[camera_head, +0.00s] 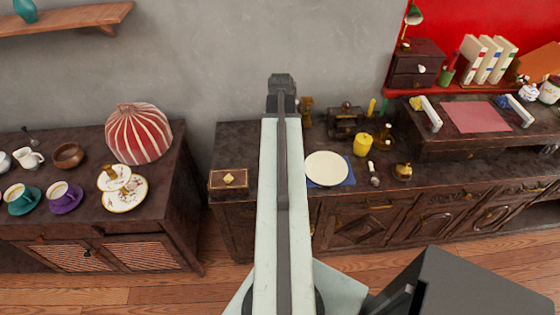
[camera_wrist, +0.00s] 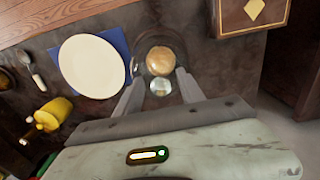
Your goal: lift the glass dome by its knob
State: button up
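In the wrist view the clear glass dome (camera_wrist: 143,48) stands on the dark counter beside a white plate, with a round golden-brown thing (camera_wrist: 159,61) showing through it. A pale round knob (camera_wrist: 161,87) shows nearer the wrist. My gripper (camera_wrist: 161,74) is open, with one finger on each side of the knob and small gaps between. Whether either finger touches the knob is hard to tell. In the head view my arm reaches forward over the counter, with my gripper (camera_head: 281,82) at its far end; the dome is hidden behind the arm there.
A white plate (camera_head: 326,169) on a blue cloth lies just right of my arm, a wooden box (camera_head: 228,184) just left. A yellow pot (camera_head: 362,145) and spoon (camera_head: 373,173) are further right. Another cabinet with a striped red dome (camera_head: 138,134) and cups stands left.

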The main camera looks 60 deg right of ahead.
grip_shut()
jog(key=shift+r, duration=0.1)
jog(key=shift+d+r+p, duration=0.1)
jog(key=shift+r+p, duration=0.65)
jog(key=shift+p, duration=0.15)
notch_tip(320, 180, up, 7)
jog(key=p, duration=0.7)
jog(key=shift+w+r, duration=0.1)
jog(key=shift+r, duration=0.1)
